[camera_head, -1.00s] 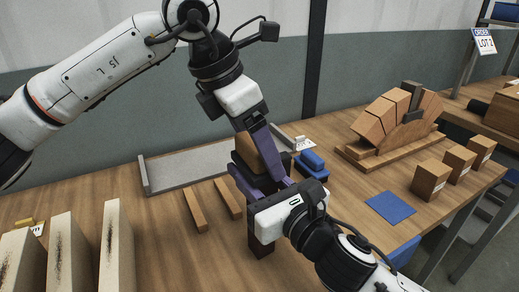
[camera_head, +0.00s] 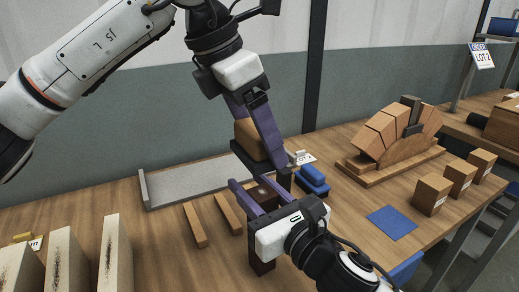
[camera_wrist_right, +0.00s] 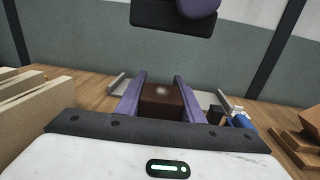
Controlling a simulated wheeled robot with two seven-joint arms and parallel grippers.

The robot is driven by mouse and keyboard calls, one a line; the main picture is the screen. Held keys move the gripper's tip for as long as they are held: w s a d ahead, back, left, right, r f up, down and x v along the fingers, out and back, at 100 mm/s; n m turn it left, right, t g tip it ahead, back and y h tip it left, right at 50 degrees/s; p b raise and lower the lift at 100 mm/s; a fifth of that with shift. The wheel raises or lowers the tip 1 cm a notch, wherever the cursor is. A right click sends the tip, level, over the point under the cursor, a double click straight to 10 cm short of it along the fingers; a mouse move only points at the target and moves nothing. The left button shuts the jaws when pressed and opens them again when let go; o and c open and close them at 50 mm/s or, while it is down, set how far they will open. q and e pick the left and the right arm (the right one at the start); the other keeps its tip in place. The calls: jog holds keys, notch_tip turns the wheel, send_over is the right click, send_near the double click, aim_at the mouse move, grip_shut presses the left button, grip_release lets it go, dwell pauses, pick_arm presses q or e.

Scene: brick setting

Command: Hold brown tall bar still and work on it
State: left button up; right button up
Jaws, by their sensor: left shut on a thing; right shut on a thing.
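The brown tall bar (camera_head: 262,262) stands upright on the bench, dark brown. My right gripper (camera_head: 258,199) is shut around its upper part; the right wrist view shows the bar's top (camera_wrist_right: 161,100) between the purple fingers, with a pale spot on it. My left gripper (camera_head: 256,128) is shut on a tan-brown block with a black base (camera_head: 246,157), held above the bar, with a gap between them. The black base also shows at the top of the right wrist view (camera_wrist_right: 172,18). The bar's lower part is partly hidden by my right gripper.
A grey tray (camera_head: 190,186) and two thin wooden strips (camera_head: 195,225) lie behind and left. Three pale bars (camera_head: 115,250) stand at left.

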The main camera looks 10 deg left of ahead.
pick_arm(q)
jog(key=f+m, duration=0.1)
jog(key=f+m+g, duration=0.1)
jog(key=m, duration=0.1)
jog(key=shift+s+d+h, duration=0.1)
jog(key=shift+s+h, duration=0.1)
jog(key=shift+h, duration=0.1)
jog(key=shift+s+f+m+g, duration=0.1)
jog(key=shift+f+m+g, duration=0.3)
jog(key=shift+m, duration=0.6)
jog(key=m, duration=0.1)
jog(key=m+g, duration=0.1)
jog(key=m, duration=0.1)
jog(key=shift+s+f, duration=0.1)
jog(key=shift+f, duration=0.15)
jog(key=shift+r+m+g, duration=0.15)
jog(key=shift+m+g, duration=0.35)
jog(key=shift+m, duration=0.6)
jog(key=m, duration=0.1)
jog(key=r+m+g, duration=0.1)
jog(key=m, duration=0.1)
jog(key=shift+r, duration=0.1)
jog(key=r+m, duration=0.1)
jog(key=r+m+g+y, duration=0.1)
jog(key=m, duration=0.1)
jog(key=r+m, duration=0.1)
jog(key=shift+w+r+m+g, duration=0.3)
jog(key=shift+w+r+m, duration=0.05)
jog(key=shift+m, duration=0.05)
